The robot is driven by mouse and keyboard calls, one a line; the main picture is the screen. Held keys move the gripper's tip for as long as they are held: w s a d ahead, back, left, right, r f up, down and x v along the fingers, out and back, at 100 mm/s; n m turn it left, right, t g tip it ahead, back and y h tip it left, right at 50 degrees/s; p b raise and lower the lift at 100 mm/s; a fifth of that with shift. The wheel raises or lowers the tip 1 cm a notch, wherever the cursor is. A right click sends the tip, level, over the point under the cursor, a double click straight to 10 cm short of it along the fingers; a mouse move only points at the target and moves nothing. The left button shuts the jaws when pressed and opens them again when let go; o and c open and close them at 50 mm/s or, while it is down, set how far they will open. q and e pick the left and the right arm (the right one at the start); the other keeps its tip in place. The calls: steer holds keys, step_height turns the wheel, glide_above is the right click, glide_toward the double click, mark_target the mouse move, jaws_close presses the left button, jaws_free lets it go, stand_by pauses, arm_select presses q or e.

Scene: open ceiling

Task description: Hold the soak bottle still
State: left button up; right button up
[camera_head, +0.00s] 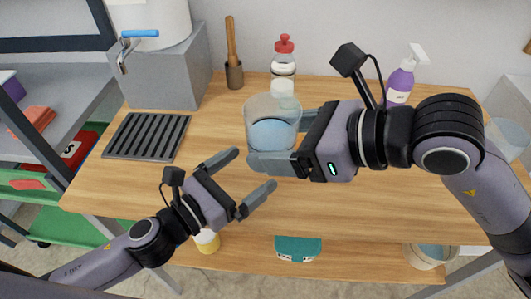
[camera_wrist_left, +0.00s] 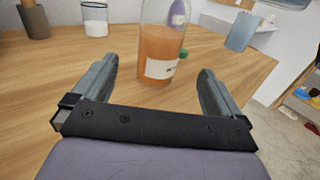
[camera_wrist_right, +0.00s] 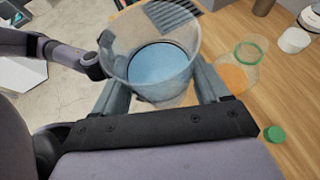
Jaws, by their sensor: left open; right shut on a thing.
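The soak bottle appears to be the clear bottle with orange liquid and a white label (camera_wrist_left: 160,45), upright on the wooden table in the left wrist view. It also shows, open at its green-ringed neck, in the right wrist view (camera_wrist_right: 240,72). My right gripper and its cup hide it in the head view. My left gripper (camera_head: 247,171) is open and empty, its fingers spread toward the bottle, with gaps on both sides. My right gripper (camera_head: 275,138) is shut on a clear cup of blue liquid (camera_head: 262,108), held above the table.
A loose green cap (camera_wrist_right: 274,133) lies on the table near the bottle. Behind stand a red-capped bottle (camera_head: 284,60), a purple pump bottle (camera_head: 400,82) and a wooden pestle in a holder (camera_head: 234,72). A dark slatted rack (camera_head: 147,136) lies at left. The table's front is clear.

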arm_select(q)
steer(key=x, duration=1.1)
steer(key=shift+w+d, duration=0.1)
steer(key=shift+d, duration=0.05)
steer(key=c, duration=1.3)
steer(key=shift+o, duration=0.2)
arm_select(e)
steer(key=shift+f, duration=1.5)
